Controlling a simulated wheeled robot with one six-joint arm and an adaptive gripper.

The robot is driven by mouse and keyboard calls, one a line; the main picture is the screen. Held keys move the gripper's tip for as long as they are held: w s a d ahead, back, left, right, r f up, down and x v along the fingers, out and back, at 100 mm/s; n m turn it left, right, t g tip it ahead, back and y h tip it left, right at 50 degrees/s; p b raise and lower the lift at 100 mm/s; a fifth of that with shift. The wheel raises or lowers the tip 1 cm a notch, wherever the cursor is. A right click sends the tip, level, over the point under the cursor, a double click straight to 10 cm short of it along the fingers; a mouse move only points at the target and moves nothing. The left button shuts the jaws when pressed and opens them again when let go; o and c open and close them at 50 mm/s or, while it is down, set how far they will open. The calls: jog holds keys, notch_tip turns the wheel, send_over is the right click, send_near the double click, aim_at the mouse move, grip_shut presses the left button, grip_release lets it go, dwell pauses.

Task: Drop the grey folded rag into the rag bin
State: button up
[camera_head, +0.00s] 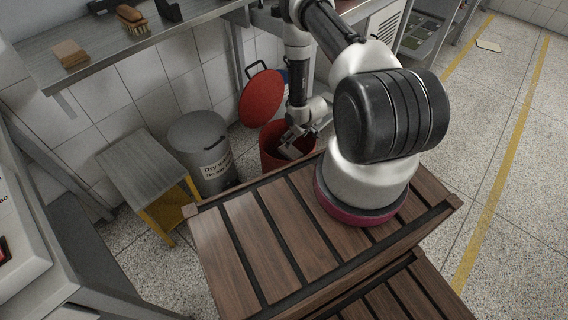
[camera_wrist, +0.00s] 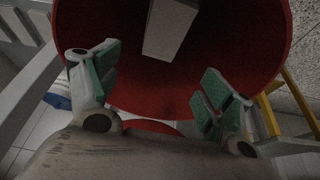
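The red bin (camera_head: 271,158) stands on the floor against the tiled wall, and its round red lid (camera_head: 262,98) is tilted up behind it. My gripper (camera_head: 291,137) points down into the mouth of the bin. In the wrist view my gripper (camera_wrist: 156,80) is open, with its green-padded fingers spread wide apart and nothing between them. A pale grey folded piece, which looks like the rag (camera_wrist: 169,27), shows beyond the fingertips against the red inside of the bin (camera_wrist: 262,45). I cannot tell whether it rests on the bottom.
A grey can with a label (camera_head: 205,150) stands left of the red bin. A grey-topped stool with yellow legs (camera_head: 150,172) is further left. A shelf (camera_head: 110,45) above holds a brush (camera_head: 131,18) and a tan block (camera_head: 69,54).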

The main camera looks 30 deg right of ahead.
jog(key=shift+r, duration=0.1)
jog(key=v, duration=1.1)
jog(key=shift+s+r, duration=0.2)
jog(key=shift+r, duration=0.2)
